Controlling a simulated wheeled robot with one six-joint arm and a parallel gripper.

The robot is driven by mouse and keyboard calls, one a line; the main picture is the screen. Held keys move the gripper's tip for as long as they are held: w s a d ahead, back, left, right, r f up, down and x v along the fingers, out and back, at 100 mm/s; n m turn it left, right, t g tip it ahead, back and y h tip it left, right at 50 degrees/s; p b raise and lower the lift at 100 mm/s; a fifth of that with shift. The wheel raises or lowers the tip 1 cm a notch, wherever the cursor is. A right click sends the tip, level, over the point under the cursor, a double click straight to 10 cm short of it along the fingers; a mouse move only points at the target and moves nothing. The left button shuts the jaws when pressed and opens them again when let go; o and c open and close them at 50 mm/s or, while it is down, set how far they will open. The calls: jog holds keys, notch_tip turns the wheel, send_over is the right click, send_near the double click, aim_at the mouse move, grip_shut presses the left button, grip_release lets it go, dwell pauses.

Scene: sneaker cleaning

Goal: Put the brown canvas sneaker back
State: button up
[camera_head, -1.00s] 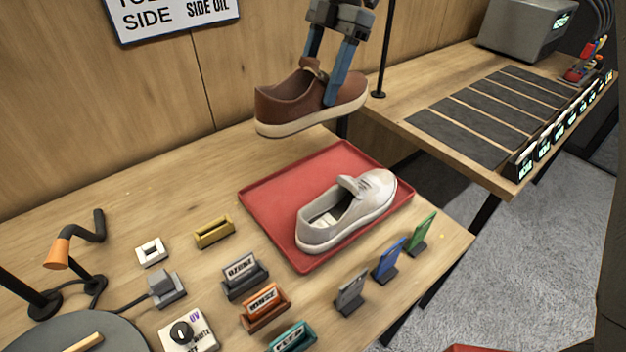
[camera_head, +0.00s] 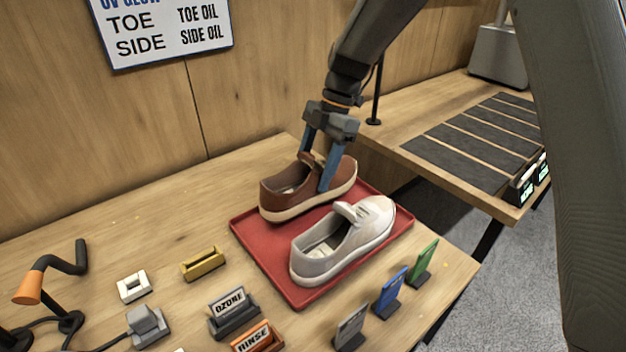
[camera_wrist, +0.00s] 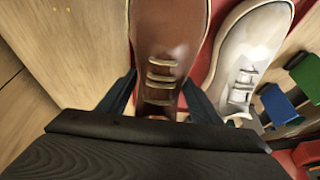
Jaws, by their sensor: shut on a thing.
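The brown sneaker (camera_head: 283,196) with a pale sole is at the back part of the red tray (camera_head: 262,247), beside a whitish-grey sneaker (camera_head: 345,238) that lies on the tray. My gripper (camera_head: 322,172) is shut on the brown sneaker from above, its blue fingers on either side of the upper near the tongue. I cannot tell whether the sole touches the tray. In the wrist view the brown sneaker (camera_wrist: 170,35) sits between the fingers, and the whitish sneaker (camera_wrist: 250,50) is just to its right, very close.
In front of the tray stand blue (camera_head: 391,292), green (camera_head: 424,262) and grey (camera_head: 351,328) upright cards, an OZONE holder (camera_head: 232,310) and a yellow holder (camera_head: 203,264). A lamp (camera_head: 50,270) stands at left. A second table with dark mats (camera_head: 455,157) is at right.

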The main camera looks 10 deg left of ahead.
jog(key=shift+f+p, duration=0.3)
jog(key=shift+f, duration=1.25)
jog(key=o, duration=1.4)
jog(key=shift+f, duration=0.1)
jog(key=shift+o, duration=0.2)
jog(key=b+v, duration=0.3)
jog(key=v, duration=0.9)
